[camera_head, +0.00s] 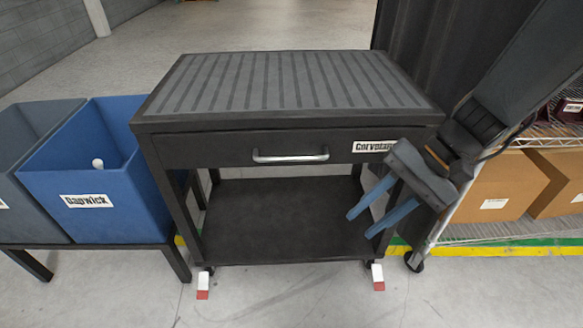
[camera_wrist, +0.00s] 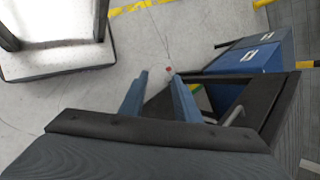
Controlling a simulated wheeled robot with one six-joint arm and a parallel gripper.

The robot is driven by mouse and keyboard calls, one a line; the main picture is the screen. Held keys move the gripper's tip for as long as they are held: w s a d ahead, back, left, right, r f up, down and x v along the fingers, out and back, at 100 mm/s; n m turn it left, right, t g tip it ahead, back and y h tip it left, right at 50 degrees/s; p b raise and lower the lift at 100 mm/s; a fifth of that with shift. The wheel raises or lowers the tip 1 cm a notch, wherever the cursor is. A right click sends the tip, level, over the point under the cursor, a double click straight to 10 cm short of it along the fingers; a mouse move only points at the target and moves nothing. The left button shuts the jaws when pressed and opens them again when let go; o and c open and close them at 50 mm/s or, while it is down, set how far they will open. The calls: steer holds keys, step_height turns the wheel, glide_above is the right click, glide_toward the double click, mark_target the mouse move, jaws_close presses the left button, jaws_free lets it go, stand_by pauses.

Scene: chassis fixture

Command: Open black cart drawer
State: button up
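The black cart (camera_head: 287,110) stands in the middle of the head view, with a ribbed grey top. Its drawer (camera_head: 220,149) is shut, with its front flush in the frame. A silver bar handle (camera_head: 290,156) is at the middle of the drawer front, and a white label is to its right. My gripper (camera_head: 357,224) is to the right of and below the handle, apart from it, with its two blue fingers spread and nothing between them. In the wrist view the open fingers (camera_wrist: 160,95) show, with the handle (camera_wrist: 233,115) to their right.
A blue bin (camera_head: 85,170) and a grey bin (camera_head: 30,140) sit on a low black stand left of the cart. A wire shelf with cardboard boxes (camera_head: 490,188) is at the right. The floor in front of the cart is clear.

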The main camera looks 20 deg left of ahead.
steer(key=w+a+f+m+y+b, duration=0.1)
steer(key=w+a+f+y+b, duration=0.15)
steer(key=w+a+y, duration=0.35)
steer(key=m+t+y+b, duration=0.3)
steer(key=t, duration=0.1)
glide_toward(296, 159)
steer(key=a, duration=0.4)
steer(key=shift+w+a+f, duration=0.15)
steer(key=shift+a+f, duration=0.15)
steer(key=shift+f, duration=0.1)
steer(key=a, duration=0.3)
steer(key=a+f, duration=0.1)
steer(key=a, duration=0.3)
steer(key=shift+f, duration=0.25)
jaws_close()
